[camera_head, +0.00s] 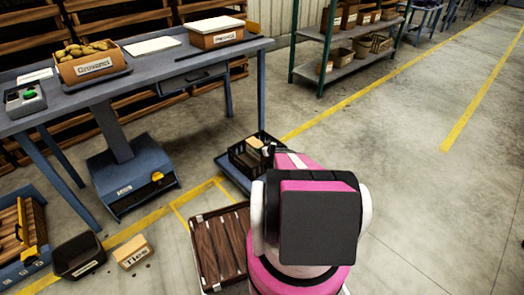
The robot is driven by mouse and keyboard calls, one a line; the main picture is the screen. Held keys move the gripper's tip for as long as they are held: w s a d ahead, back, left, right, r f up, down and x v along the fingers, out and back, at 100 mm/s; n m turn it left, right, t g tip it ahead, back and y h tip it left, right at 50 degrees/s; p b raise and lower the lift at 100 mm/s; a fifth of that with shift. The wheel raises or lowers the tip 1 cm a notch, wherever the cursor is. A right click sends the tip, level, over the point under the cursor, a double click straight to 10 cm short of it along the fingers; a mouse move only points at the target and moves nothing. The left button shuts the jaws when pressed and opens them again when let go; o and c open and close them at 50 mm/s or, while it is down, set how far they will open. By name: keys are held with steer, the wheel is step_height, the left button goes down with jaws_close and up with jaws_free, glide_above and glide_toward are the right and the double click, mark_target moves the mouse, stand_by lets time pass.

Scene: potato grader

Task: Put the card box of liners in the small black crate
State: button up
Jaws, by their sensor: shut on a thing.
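A black slatted crate (237,158) stands on a low blue base in the middle of the floor. My gripper (267,149) is at the crate's right side, small and partly hidden by my pink arm. It is shut on a tan card box (254,142), which shows at the crate's opening; I cannot tell whether it touches the crate floor. A brownish item also shows low in the crate, too small to name. Another small black bin (80,257) with a white label stands on the floor at lower left.
A tan box labelled Ties (132,253) sits beside the labelled bin. A brown slatted tray (220,245) lies left of my arm. The blue bench (150,72) holds a potato box labelled Ground (93,68). A blue scale-like unit (130,178) stands below. Floor to the right is clear.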

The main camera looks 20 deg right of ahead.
steer(key=shift+f, duration=0.85)
steer(key=o, duration=1.4)
